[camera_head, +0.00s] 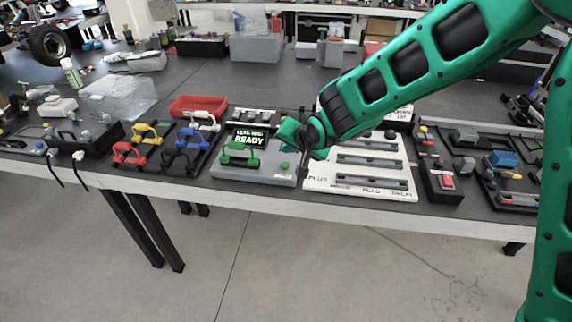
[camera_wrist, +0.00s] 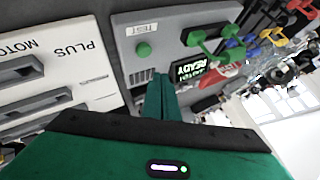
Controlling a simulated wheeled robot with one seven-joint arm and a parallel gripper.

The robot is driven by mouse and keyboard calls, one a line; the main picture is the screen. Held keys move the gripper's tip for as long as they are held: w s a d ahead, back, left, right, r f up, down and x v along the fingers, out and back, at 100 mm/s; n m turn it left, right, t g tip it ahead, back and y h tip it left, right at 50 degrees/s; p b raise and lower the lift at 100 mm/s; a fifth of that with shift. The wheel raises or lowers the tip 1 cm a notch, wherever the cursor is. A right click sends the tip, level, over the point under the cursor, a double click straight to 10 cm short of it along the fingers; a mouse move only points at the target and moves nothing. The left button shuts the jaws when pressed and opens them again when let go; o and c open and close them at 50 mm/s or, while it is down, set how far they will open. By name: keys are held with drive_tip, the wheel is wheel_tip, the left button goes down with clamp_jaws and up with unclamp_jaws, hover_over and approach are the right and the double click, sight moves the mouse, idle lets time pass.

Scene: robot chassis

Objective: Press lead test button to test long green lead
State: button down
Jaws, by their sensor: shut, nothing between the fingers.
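The grey lead tester (camera_head: 230,174) sits near the table's front edge; its screen (camera_head: 250,138) reads "LEAD TEST READY". A green lead (camera_head: 240,157) sits on the tester, left of the green round button (camera_head: 284,166). In the wrist view, the button (camera_wrist: 143,50) stands beside a "TEST" label (camera_wrist: 142,28), and the green lead (camera_wrist: 205,44) is to its right. My gripper (camera_wrist: 160,76) is shut and empty. Its fingertips appear just below the button in the wrist view, apart from it in the picture; the height gap cannot be told.
Red, yellow, blue and white leads (camera_head: 150,135) lie on holders left of the tester. A red bin (camera_head: 198,106) stands behind them. A white slotted board (camera_head: 358,183) marked "PLUS" is close on the right. A small box with a red button (camera_head: 447,181) stands farther right.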

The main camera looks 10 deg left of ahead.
sight(287, 167)
drive_tip(key=shift+f, duration=1.35)
idle(1.1)
drive_tip(key=shift+f, duration=0.4)
drive_tip(key=shift+f, duration=0.45)
idle(0.9)
drive_tip(key=shift+r, duration=0.9)
drive_tip(key=shift+r, duration=2.5)
